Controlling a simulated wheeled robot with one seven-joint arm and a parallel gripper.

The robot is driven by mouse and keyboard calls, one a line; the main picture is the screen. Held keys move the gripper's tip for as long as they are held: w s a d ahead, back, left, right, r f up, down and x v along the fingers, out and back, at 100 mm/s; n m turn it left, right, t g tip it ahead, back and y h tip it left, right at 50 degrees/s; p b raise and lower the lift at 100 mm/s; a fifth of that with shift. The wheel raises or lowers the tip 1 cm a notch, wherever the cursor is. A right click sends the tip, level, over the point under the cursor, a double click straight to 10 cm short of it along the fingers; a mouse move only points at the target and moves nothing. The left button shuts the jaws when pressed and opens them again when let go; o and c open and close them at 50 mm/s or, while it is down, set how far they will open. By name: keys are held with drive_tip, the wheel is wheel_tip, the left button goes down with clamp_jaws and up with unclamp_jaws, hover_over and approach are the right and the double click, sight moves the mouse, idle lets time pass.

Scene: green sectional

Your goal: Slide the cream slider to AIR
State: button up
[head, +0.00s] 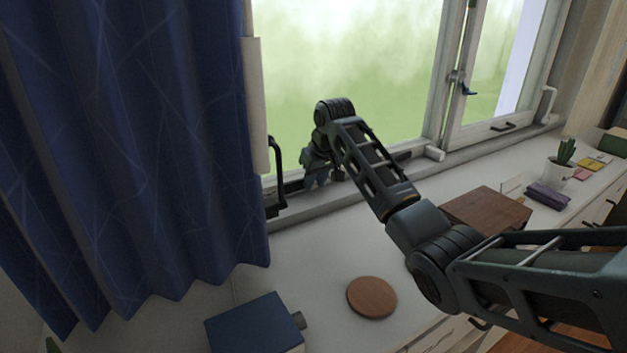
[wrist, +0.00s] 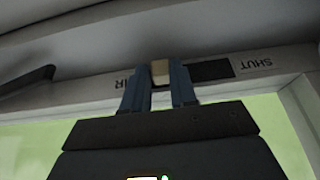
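In the wrist view the cream slider (wrist: 160,72) sits between the two blue fingertips of my gripper (wrist: 160,80), with a finger against each side. The dark slot (wrist: 211,70) shows only to the right of it. The SHUT label (wrist: 255,62) is beyond the slot's right end, upside down. The AIR label (wrist: 124,83) is just left of the slider, partly hidden by the left finger. In the head view my gripper (head: 316,168) is at the bottom of the window frame and hides the slider.
A blue curtain (head: 130,150) hangs at the left, close to a black window handle (head: 276,165). On the counter are a blue box (head: 255,325), a round wooden disc (head: 371,297), a brown wooden box (head: 487,210) and a potted plant (head: 558,170). The counter below my gripper is clear.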

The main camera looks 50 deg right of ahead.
drive_tip(key=o, duration=0.5)
drive_tip(key=shift+d, duration=0.15)
drive_tip(key=shift+c, duration=0.2)
drive_tip(key=v, duration=0.7)
drive_tip(key=shift+s+r+b, duration=0.2)
drive_tip(key=shift+r+b, duration=0.15)
